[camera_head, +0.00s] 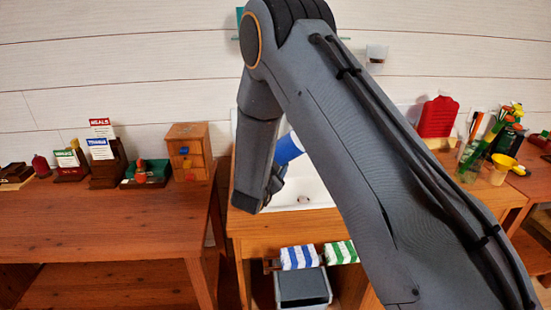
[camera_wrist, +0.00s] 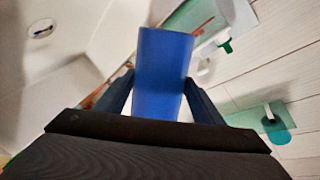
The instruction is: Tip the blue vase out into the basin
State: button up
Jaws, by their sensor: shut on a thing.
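The blue vase (camera_wrist: 163,72) is between the two fingers of my gripper (camera_wrist: 160,95) in the wrist view, and the gripper is shut on it. In the head view part of the blue vase (camera_head: 288,148) shows tilted beside my gripper (camera_head: 277,178), above the white basin (camera_head: 315,190). My arm hides much of the vase and of the basin. The basin's drain (camera_wrist: 41,28) shows at the upper left of the wrist view. I cannot see into the vase or tell whether anything is coming out.
A wooden table (camera_head: 100,225) at the left bears a small drawer box (camera_head: 188,150) and card holders. Striped towels (camera_head: 300,257) and a grey bin (camera_head: 303,287) are below the basin. At the right are a red bottle (camera_head: 438,117), a glass with stems (camera_head: 470,160) and a yellow cup (camera_head: 501,168).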

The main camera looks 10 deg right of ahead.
aim_at(284, 150)
jog(key=shift+w+a+r+m, duration=0.15)
jog(key=shift+a+m, duration=0.05)
jog(key=shift+m, duration=0.4)
jog(key=shift+f+m+b, duration=0.6)
jog(key=shift+f+b, duration=0.1)
jog(key=shift+b, duration=0.2)
jog(key=shift+d+m+y+b, duration=0.1)
jog(key=shift+m+y+b, duration=0.2)
jog(key=shift+m+b, duration=0.3)
jog(key=shift+s+d+r+m, duration=0.1)
jog(key=shift+d+r+m, duration=0.15)
jog(key=shift+r+m, duration=0.6)
jog(key=shift+s+d+r+m, duration=0.1)
jog(key=shift+d+r+m, duration=0.15)
jog(key=shift+r+m, duration=0.6)
jog(key=shift+s+d+r+m+y+b, duration=0.2)
jog(key=shift+d+r+m+y+b, duration=0.15)
jog(key=shift+d+r+m+b, duration=0.55)
jog(key=shift+s+d+r+m+y+b, duration=0.25)
jog(key=shift+r+m+y+b, duration=0.15)
jog(key=shift+m+b, duration=0.5)
jog(key=shift+w+a+f+n+h, duration=0.1)
jog(key=shift+a+f+n+h, duration=0.15)
jog(key=shift+f+n, duration=0.3)
jog(key=shift+p, duration=0.6)
jog(key=p, duration=0.2)
jog(key=shift+w+r+p, duration=0.1)
jog(key=shift+r+p, duration=0.15)
jog(key=shift+p, duration=0.9)
